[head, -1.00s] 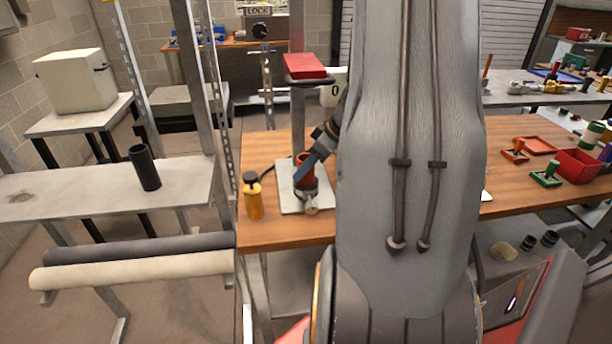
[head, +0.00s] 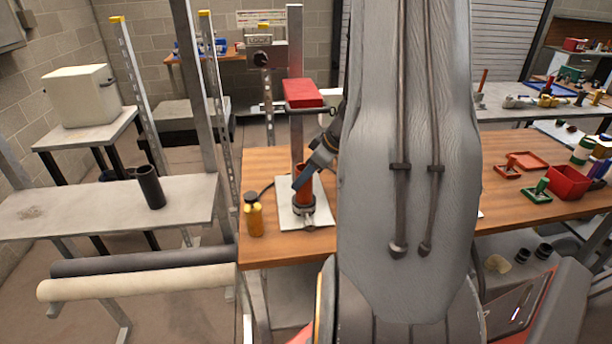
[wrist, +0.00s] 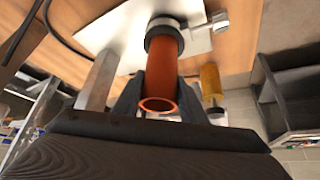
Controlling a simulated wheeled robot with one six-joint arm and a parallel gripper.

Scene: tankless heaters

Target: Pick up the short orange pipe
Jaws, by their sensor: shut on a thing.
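The short orange pipe (wrist: 161,76) stands in a dark round collar (wrist: 163,27) on a white plate (wrist: 103,32) in the wrist view. Its open end faces the wrist camera. In the head view the pipe (head: 303,190) is partly covered by my gripper (head: 304,178). My gripper (wrist: 157,98) has a finger on each side of the pipe and is shut on it near its open end. The pipe's lower end still appears to be in or against the collar; I cannot tell whether there is a gap.
A yellow bottle (head: 253,215) stands left of the plate (head: 320,212). A metal post with a red block (head: 303,93) rises behind. A black pipe (head: 150,187) stands on the left bench. Red and green items lie at the table's right.

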